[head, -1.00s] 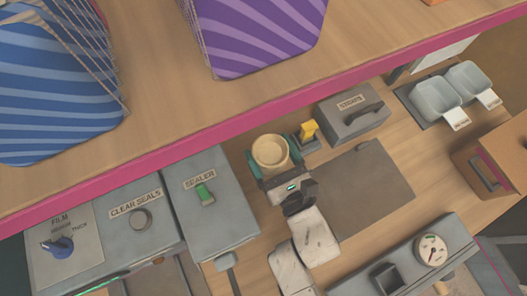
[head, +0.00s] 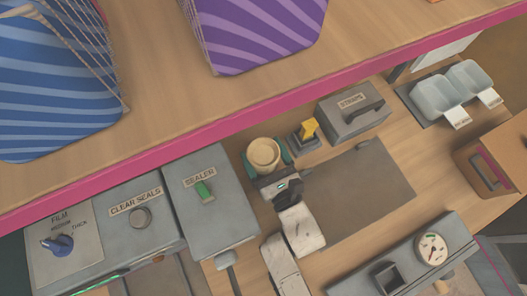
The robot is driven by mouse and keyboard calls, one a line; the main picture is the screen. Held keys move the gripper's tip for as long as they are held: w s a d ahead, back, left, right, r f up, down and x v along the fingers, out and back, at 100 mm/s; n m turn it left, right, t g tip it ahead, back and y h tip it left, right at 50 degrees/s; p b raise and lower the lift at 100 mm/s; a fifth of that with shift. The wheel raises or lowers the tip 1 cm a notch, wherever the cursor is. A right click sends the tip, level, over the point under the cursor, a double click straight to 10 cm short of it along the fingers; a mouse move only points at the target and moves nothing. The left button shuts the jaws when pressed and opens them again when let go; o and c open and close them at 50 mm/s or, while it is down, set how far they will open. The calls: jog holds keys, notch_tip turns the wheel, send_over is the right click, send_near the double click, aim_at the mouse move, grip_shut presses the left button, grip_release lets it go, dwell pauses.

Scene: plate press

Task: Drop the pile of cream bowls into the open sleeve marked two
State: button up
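The pile of cream bowls (head: 263,152) is seen from above near the middle of the picture, beside the sealer box. My gripper (head: 265,157) has its teal fingers on either side of the pile and appears shut on it. The pile's underside, and whether it touches the counter, cannot be seen. Two pale blue-grey open holders with white tags stand at the upper right, a left one (head: 432,98) and a right one (head: 468,79). The tags are too small to read, and no sleeve marked two can be made out.
The sealer box (head: 220,222) stands left of my gripper. A yellow-topped block (head: 307,132) and a grey handled box (head: 352,112) stand to its right. A dark flat mat (head: 365,195) lies bare. A gauge panel (head: 408,262) is in front; a pink-edged shelf (head: 200,135) crosses behind.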

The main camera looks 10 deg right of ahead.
jog(key=shift+o, duration=1.3)
